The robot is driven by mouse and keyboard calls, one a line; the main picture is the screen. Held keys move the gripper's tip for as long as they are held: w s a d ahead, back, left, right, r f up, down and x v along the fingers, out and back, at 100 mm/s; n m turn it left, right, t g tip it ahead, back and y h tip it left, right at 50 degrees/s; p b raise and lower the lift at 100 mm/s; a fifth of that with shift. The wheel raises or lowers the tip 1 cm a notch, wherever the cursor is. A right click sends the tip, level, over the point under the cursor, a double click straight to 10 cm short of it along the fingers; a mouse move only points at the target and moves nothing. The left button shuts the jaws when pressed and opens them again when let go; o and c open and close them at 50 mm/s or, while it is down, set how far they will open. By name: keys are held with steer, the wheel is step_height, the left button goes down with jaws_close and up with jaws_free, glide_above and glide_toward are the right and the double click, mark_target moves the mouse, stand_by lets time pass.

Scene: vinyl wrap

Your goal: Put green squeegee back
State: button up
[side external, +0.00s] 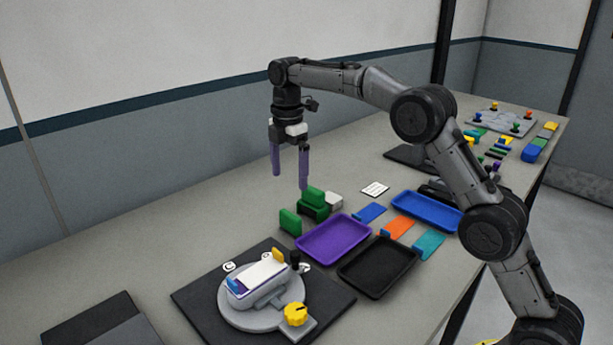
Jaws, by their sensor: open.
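Two green things stand close together on the grey table, just behind the purple tray. One is a small upright green block (290,222), which may be the green squeegee. The other is a larger stepped green piece (314,203), which looks like a holder; I cannot tell for sure which is which. My gripper (290,180) points down with its two purple fingers apart and nothing between them. It hangs above and behind the green pieces, apart from them.
A purple tray (334,238), a black tray (378,262) and a blue tray (428,211) lie ahead. Blue, orange and teal flat pieces lie among them. A round grey fixture (236,314) with a yellow knob (295,314) stands on a dark mat. The left back table is clear.

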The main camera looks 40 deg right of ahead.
steer(key=s+r+m+t, duration=0.2)
steer(key=s+r+m, duration=0.3)
steer(key=s, duration=0.5)
steer(key=s+r+m+t, duration=0.1)
steer(key=s+r+m, duration=0.3)
steer(key=s, duration=0.5)
steer(key=s+f+m+t, duration=0.1)
steer(key=s+f+m, duration=0.3)
steer(key=s, duration=0.5)
steer(key=s+f+m+t, duration=0.1)
steer(key=s+f+m, duration=0.3)
steer(key=s, duration=0.6)
steer(key=shift+s+d+m+t, duration=0.3)
steer(key=shift+m, duration=0.2)
